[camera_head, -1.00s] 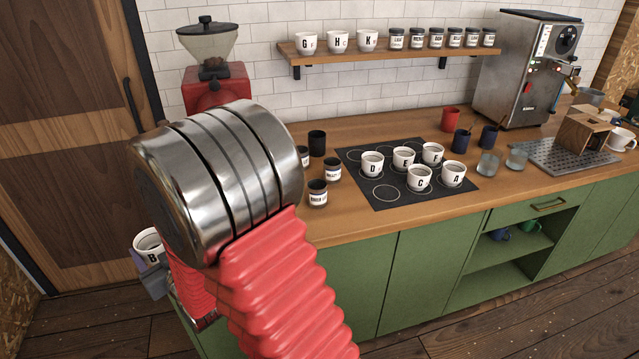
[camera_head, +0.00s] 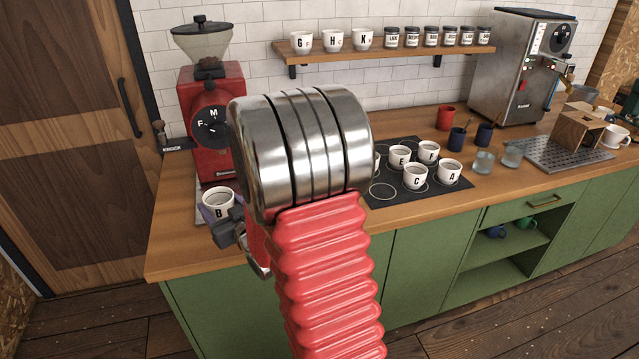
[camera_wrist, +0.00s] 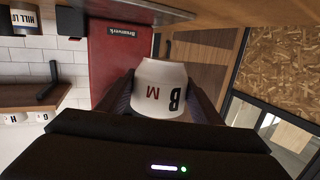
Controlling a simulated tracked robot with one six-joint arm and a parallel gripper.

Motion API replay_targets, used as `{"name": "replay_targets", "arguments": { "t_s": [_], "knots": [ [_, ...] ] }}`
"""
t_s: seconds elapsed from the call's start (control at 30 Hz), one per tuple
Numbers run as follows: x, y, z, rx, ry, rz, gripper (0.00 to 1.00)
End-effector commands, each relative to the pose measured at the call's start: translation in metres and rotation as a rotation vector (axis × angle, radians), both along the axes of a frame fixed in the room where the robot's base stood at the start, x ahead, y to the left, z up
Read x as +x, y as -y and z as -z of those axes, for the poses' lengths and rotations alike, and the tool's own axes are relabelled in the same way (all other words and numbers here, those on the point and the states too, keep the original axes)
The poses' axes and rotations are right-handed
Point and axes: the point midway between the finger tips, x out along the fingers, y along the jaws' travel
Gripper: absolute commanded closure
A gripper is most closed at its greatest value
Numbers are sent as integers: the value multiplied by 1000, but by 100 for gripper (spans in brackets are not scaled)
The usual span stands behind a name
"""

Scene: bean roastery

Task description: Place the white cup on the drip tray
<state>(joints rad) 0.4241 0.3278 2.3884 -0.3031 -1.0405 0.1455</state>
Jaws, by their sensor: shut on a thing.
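A white cup marked B (camera_head: 217,201) is held in my gripper (camera_head: 216,216), in front of the red grinder at the counter's left end. In the wrist view, the cup (camera_wrist: 160,88) sits between the two dark fingers of my gripper (camera_wrist: 162,98), its lettering upside down in that picture. The grey perforated drip tray (camera_head: 553,154) lies on the counter at the right, in front of the steel coffee machine, far from my gripper. A wooden block-like stand (camera_head: 578,130) is on the tray. My arm hides part of the counter between.
Several lettered white cups stand on a black mat (camera_head: 382,201) mid-counter. Two clear glasses (camera_head: 484,162) stand left of the tray. Another white cup (camera_head: 614,137) is at its right end. Dark cups and a red cup (camera_head: 445,118) stand behind. The red grinder (camera_head: 212,125) is close behind my gripper.

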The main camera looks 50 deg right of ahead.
Motion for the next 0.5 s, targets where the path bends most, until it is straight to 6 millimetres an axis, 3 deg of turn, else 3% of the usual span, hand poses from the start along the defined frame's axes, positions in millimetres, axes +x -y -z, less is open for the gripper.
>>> {"name": "replay_targets", "arguments": {
  "t_s": [0.1,0.5],
  "knots": [
    [-13,39,-4,-1,2,37,69],
    [-73,153,-14,-5,-9,146,69]
  ]
}}
